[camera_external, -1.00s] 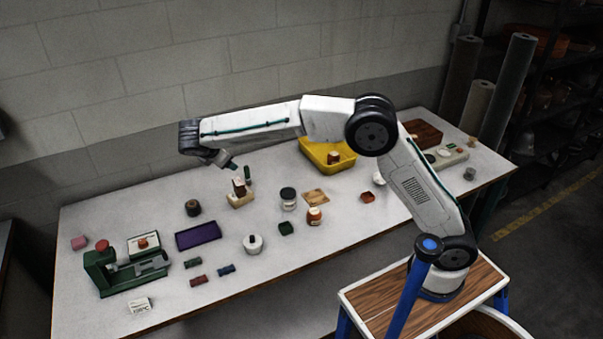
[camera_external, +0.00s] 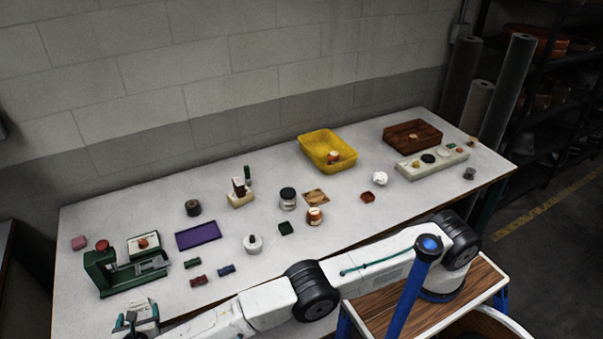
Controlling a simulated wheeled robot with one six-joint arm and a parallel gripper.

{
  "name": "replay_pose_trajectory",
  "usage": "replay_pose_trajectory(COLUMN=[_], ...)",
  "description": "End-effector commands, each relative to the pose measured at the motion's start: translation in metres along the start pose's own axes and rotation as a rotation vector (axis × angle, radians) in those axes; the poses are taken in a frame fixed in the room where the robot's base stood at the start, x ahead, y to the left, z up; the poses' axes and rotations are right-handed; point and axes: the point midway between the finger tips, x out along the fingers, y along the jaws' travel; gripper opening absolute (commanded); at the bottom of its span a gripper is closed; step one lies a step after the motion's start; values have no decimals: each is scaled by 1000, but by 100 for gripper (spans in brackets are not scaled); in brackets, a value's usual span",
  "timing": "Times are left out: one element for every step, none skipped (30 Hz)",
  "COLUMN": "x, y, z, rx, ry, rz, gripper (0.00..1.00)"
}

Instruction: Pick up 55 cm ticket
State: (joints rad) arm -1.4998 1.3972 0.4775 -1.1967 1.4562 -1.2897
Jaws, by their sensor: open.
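My gripper (camera_external: 138,318) is open at the front left edge of the table, low in the picture. It is over or around a small white item (camera_external: 139,304), which it partly hides. No lettering can be read at this size, so I cannot tell whether this white item is the 55 cm ticket. I cannot tell whether the fingers touch it.
Small red (camera_external: 198,281) and blue (camera_external: 227,269) pieces lie to the right. A purple tray (camera_external: 198,236) and yellow bin (camera_external: 345,150) are farther back.

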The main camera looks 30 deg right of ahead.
Motion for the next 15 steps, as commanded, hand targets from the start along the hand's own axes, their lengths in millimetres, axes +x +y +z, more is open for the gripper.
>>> replay_pose_trajectory(x=[7, 10, 13, 16, 18, 22, 25, 30, 36, 40, 45, 52, 56, 60, 63], y=[0, 0, 0, 0, 0, 0, 0, 0, 0, 0, 1, 1, 1, 1, 1], z=[0, 0, 0, 0, 0, 0, 0, 1, 2, 2, 2, 2, 2, 2, 2], rx=[0, 0, 0, 0, 0, 0, 0, 1, 2, 2, 2, 1, 1, 1, 2], ry=[0, 1, 1, 1, 1, 2, 2, 2, 2, 2, 2, 2, 2, 2, 2], rz=[-2, -1, -1, -1, -1, -2, -2, -3, -3, -4, -4, -3, -3, -2, -2], gripper=[76, 76, 76, 76, 76, 76, 76, 76, 76, 76, 76, 76, 76, 76, 76])
